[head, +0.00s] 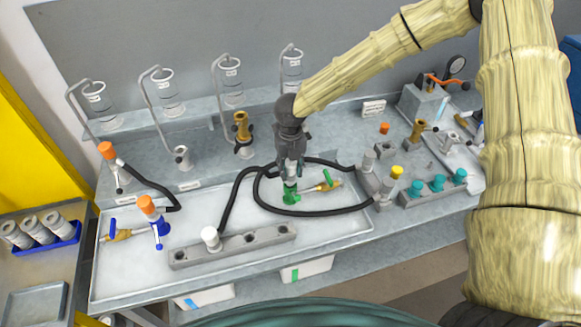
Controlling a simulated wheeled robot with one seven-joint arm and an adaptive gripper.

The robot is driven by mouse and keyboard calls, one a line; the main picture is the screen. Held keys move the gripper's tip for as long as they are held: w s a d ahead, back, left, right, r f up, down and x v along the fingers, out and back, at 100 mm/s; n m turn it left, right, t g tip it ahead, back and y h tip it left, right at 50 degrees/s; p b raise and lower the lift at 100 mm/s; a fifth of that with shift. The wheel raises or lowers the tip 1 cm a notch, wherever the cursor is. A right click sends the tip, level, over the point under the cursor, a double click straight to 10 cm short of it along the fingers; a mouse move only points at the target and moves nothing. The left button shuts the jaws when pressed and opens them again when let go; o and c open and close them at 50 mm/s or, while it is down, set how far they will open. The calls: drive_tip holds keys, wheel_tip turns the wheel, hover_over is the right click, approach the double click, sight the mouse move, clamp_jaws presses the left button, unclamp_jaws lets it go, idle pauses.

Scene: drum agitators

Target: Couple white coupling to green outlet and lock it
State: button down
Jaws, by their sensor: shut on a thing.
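My gripper (290,170) points down at the middle of the bench and is shut on a pale piece, seemingly the white coupling (291,179), mostly hidden by the fingers. It is right above the green outlet (291,194), which has a green handle (327,178) and a brass part at its right. I cannot tell whether the coupling is seated on the outlet or just above it. Black hose (262,192) loops around this spot. Another white-capped piece (210,236) stands in the grey rack (270,243) at front left, with a hose beside it.
A blue outlet (160,228) with an orange-capped coupling (147,204) stands at left. Several glass vessels (232,82) line the back shelf. A yellow-capped piece (397,172) and a rack with teal caps (437,183) are at right. The tray's front left (125,275) is clear.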

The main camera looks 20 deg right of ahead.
drive_tip(key=shift+f+b, duration=0.3)
drive_tip(key=shift+f, duration=0.55)
drive_tip(key=shift+f, duration=0.35)
idle(0.6)
drive_tip(key=c, duration=0.9)
unclamp_jaws()
drive_tip(key=shift+c, duration=0.2)
wheel_tip(320, 180, up, 3)
drive_tip(key=shift+p, duration=0.95)
drive_tip(key=shift+r, duration=3.5)
